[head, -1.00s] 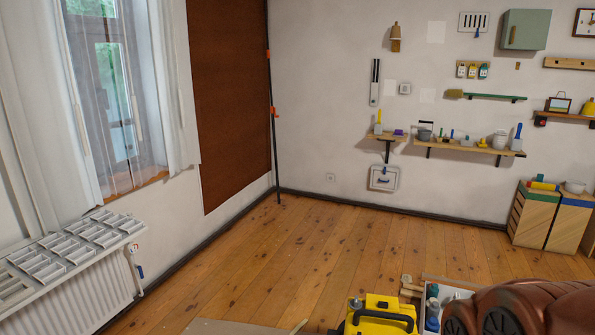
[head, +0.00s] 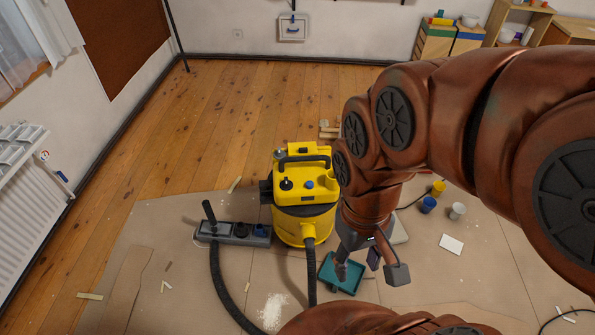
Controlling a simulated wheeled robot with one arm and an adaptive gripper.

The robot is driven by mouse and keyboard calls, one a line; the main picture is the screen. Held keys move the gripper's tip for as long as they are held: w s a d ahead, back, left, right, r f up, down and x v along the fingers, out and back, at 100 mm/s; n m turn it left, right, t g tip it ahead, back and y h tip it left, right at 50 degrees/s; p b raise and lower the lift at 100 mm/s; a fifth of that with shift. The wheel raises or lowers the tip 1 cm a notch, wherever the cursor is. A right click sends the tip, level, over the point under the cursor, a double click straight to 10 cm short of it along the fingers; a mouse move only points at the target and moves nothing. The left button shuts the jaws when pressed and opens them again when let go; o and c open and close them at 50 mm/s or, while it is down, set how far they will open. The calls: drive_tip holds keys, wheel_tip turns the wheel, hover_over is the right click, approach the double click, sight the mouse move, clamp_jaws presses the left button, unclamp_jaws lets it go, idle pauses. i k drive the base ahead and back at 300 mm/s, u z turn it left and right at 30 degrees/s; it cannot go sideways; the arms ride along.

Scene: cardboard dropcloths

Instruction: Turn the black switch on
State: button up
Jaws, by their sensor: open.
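A yellow shop vacuum (head: 318,187) with a black handle stands upright on the cardboard floor covering, near the middle of the head view. On its sloped top panel sit a small round black switch (head: 286,184) at the left and a blue knob (head: 308,184) to its right. Which way the black switch is set is too small to tell. My gripper (head: 369,271) is open and empty. It points down, to the right of and nearer than the vacuum, over a teal tray, apart from the switch.
A dark attachment caddy (head: 233,234) and a black hose (head: 219,286) lie left of the vacuum. The teal tray (head: 326,272) is partly under my gripper. Wooden floor behind is mostly clear.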

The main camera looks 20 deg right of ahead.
sight(285, 185)
drive_tip(key=z, duration=0.15)
drive_tip(key=k, duration=0.35)
drive_tip(key=u, duration=1.65)
drive_tip(key=i, duration=0.65)
drive_tip(key=z, duration=0.8)
drive_tip(key=i, duration=0.6)
drive_tip(key=z, duration=0.7)
